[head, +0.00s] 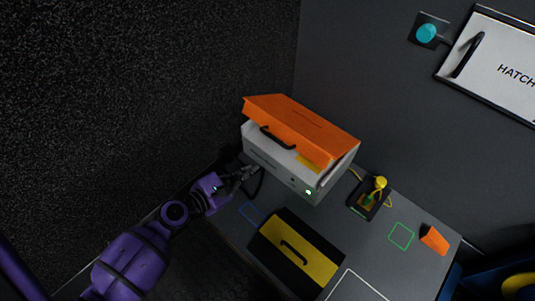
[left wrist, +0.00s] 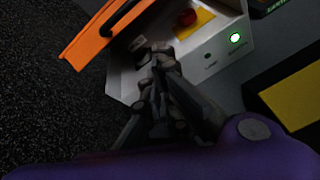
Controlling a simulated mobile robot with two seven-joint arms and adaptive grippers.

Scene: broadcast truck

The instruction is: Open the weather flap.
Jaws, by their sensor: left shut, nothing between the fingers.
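The weather flap is an orange lid (head: 305,125) on a white box (head: 270,160) at the back of the counter. It has a black handle (head: 278,138) on its front side. The flap looks tilted, with a dark gap below its left end; how far it stands open is hard to tell. In the left wrist view the flap (left wrist: 92,40) is at the upper left, and a red button (left wrist: 187,18) on a yellow patch shows on the box. My left gripper (head: 252,170) is shut and empty, low before the box's front, below the handle. My right gripper is out of view.
A black and yellow case (head: 295,250) stands in front of the box. A small device with a yellow knob (head: 380,183) and an orange block (head: 434,240) are to the right. A green light (head: 308,192) glows on the box. A hatch panel (head: 490,65) is on the wall.

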